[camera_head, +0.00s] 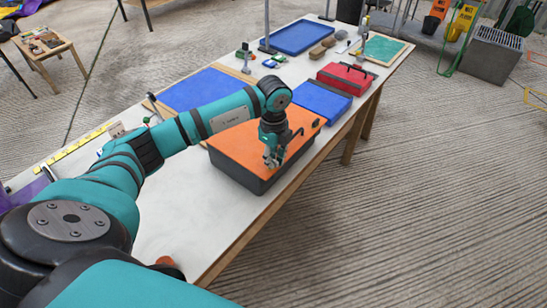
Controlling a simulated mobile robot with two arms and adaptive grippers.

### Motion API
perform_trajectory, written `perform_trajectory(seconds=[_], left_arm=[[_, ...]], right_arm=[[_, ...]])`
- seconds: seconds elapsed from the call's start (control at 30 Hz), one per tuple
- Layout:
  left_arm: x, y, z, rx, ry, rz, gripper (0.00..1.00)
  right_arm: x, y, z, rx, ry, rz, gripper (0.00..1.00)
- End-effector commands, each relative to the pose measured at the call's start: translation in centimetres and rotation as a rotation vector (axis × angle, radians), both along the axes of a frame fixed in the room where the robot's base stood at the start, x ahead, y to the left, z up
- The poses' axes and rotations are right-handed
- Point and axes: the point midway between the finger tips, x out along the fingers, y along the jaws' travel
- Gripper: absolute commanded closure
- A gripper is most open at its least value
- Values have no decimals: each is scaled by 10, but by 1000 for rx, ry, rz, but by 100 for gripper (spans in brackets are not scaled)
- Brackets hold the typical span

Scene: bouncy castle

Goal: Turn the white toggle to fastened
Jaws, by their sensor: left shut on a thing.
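A dark box with an orange top (243,142) sits on the long table. My left gripper (272,160) is over the orange top, close to its near right edge, pointing down. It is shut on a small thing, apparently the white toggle. The fingers cover the toggle, so its angle cannot be told. My left arm crosses the picture from the lower left and hides part of the box's left side. My right gripper is not in view.
Beyond the box on the long white table (168,217) are a blue case (322,102), a red toolbox (347,77), a blue mat (198,91) and a blue tray (298,38). The near part of the tabletop is mostly clear.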

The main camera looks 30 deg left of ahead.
Motion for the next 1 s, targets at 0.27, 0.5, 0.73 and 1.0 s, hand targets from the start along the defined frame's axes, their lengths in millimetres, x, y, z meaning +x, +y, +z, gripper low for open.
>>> perform_trajectory(seconds=[0.27, 0.5, 0.73, 1.0], left_arm=[[1, 1, 2, 2, -5, 7, 100], [1, 1, 1, 1, -4, 5, 68], [1, 0, 1, 0, -2, 4, 66], [2, 0, 26, 0, -7, 3, 66]], right_arm=[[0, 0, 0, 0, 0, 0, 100], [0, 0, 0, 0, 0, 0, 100], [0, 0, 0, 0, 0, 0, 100], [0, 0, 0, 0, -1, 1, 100]])
